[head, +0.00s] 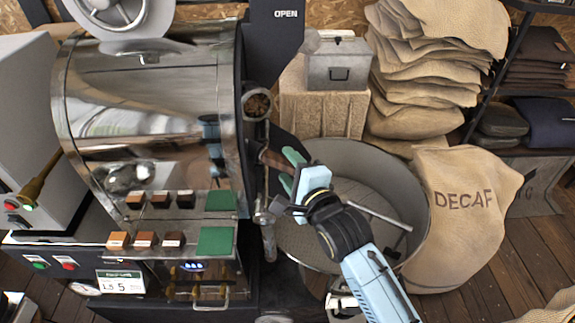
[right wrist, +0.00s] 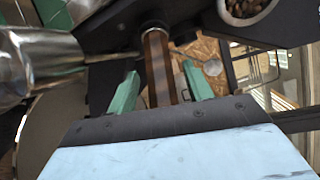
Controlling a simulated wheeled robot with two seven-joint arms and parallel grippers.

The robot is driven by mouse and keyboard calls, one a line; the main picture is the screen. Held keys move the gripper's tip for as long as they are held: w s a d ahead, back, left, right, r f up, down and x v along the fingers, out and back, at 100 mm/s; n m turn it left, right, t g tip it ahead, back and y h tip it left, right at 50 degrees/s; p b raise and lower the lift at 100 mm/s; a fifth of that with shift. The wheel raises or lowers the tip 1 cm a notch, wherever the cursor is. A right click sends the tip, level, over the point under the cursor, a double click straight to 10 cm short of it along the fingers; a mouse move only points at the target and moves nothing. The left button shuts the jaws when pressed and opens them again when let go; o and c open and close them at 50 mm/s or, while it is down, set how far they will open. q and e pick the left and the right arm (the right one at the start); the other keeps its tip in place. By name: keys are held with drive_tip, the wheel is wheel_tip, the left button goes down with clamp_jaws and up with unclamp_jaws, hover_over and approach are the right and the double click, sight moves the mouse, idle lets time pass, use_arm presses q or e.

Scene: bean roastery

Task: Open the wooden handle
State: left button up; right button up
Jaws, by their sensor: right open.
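The wooden handle (right wrist: 158,66) is a brown bar fixed to a dark metal part of the roaster. In the right wrist view it runs between the two green fingers of my right gripper (right wrist: 161,80), with gaps showing beside it. In the head view the handle (head: 273,160) is a small brown piece at the roaster's right side, partly hidden. My right gripper (head: 287,169) is open there, its fingers pointing at the handle. My left gripper is not in view.
The shiny roaster drum (head: 150,100) fills the left. A round metal cooling tray (head: 415,185) lies under my right arm. A DECAF sack (head: 465,215) stands to its right. A sight port with beans (head: 257,104) is just above the handle.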

drive_tip(key=shift+w+a, duration=0.25)
drive_tip(key=shift+w, duration=0.3)
drive_tip(key=shift+d, duration=0.1)
clamp_jaws()
